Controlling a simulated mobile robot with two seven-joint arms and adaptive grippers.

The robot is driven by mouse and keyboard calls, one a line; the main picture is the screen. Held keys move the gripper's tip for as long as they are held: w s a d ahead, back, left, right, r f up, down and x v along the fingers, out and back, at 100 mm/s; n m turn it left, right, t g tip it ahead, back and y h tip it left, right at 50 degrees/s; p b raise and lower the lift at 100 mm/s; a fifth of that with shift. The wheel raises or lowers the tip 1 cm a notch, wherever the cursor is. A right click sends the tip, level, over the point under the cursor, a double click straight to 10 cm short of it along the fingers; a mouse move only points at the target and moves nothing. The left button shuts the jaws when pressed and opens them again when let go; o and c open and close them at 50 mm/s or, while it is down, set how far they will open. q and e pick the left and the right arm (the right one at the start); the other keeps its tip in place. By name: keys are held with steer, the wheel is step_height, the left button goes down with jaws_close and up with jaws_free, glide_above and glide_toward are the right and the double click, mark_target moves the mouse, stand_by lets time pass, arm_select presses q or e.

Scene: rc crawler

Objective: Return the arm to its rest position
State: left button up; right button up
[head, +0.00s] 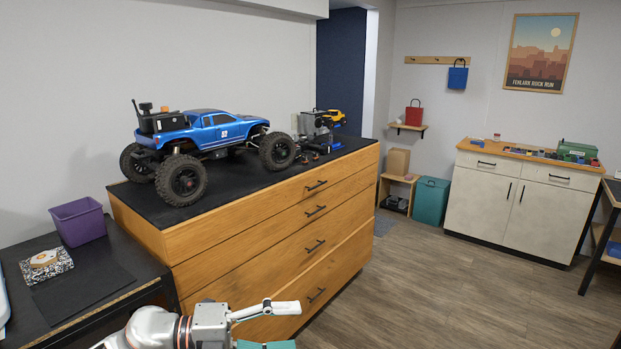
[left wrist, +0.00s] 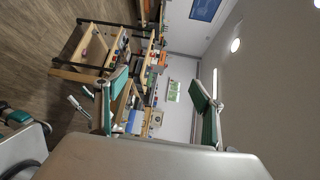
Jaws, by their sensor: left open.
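My left gripper (head: 293,326) is at the bottom of the head view, in front of the wooden drawer chest. Its fingers are apart with nothing between them. In the left wrist view its two teal-padded fingers (left wrist: 160,100) stand wide apart, and only the distant room shows between them. The rest of the left arm is cut off by the lower edge of the head view. In the left wrist view, pale and teal parts at the lower left look like my other arm; I cannot make out its jaws.
A blue RC truck (head: 207,137) stands on the black-topped wooden chest (head: 300,238). A purple bin (head: 78,221) and a white item on a patterned card (head: 46,263) are on the dark table at left. A cabinet (head: 520,203) stands far right. The floor (head: 450,290) between is clear.

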arm_select(q)
steer(key=s+a+f+n+t+y, duration=0.2)
steer(key=a+f+n+t+y, duration=0.35)
steer(key=f+n, duration=0.5)
steer(key=s+a+f+n+t+y, duration=0.2)
steer(key=a+f+n+t+y, duration=0.45)
steer(key=n, duration=0.75)
steer(key=s+a+f+n+g+y, duration=0.1)
steer(key=s+a+f+n+g, duration=0.1)
steer(key=s+f, duration=0.6)
steer(key=s+a+f+n+g+y, duration=0.1)
steer(key=s+a+f+n+g, duration=0.1)
steer(key=s+f, duration=0.6)
steer(key=shift+a+f+n+g, duration=0.45)
steer(key=shift+a+n, duration=0.3)
steer(key=shift+n, duration=0.2)
steer(key=shift+w, duration=0.1)
